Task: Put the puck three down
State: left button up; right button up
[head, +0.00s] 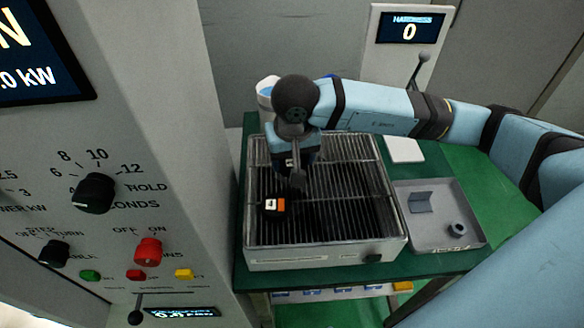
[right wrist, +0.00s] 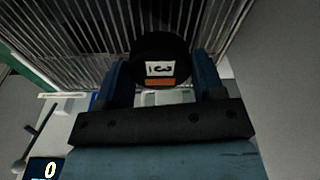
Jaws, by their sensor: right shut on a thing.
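Puck three is a black disc (head: 272,208) with a white and orange label, seen over the left front of the wire rack (head: 345,215) in the head view. In the right wrist view the puck (right wrist: 160,50) sits between two blue-grey fingers, and its label shows a 3 above an orange bar. My right gripper (head: 291,196) points down and is shut on this puck; its fingers (right wrist: 158,72) are on either side of it. I cannot tell whether the puck touches the rack bars. My left gripper is not in view.
A grey tray (head: 470,238) with an angled bracket and a small ring stands right of the rack on the green table. A white container (head: 266,88) is behind the rack. A control cabinet (head: 180,120) with knobs and buttons rises close on the left. Much of the rack is bare.

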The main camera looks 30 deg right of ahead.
notch_tip(320, 180, down, 4)
jog(key=shift+f, duration=0.1)
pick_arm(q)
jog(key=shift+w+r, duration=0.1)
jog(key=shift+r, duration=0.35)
pick_arm(e)
jog(key=shift+f, duration=0.2)
jog(key=o, duration=0.6)
jog(key=shift+f, duration=0.1)
jog(key=o, duration=0.4)
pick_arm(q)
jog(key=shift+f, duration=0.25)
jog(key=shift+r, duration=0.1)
pick_arm(e)
jog(key=shift+r, duration=0.2)
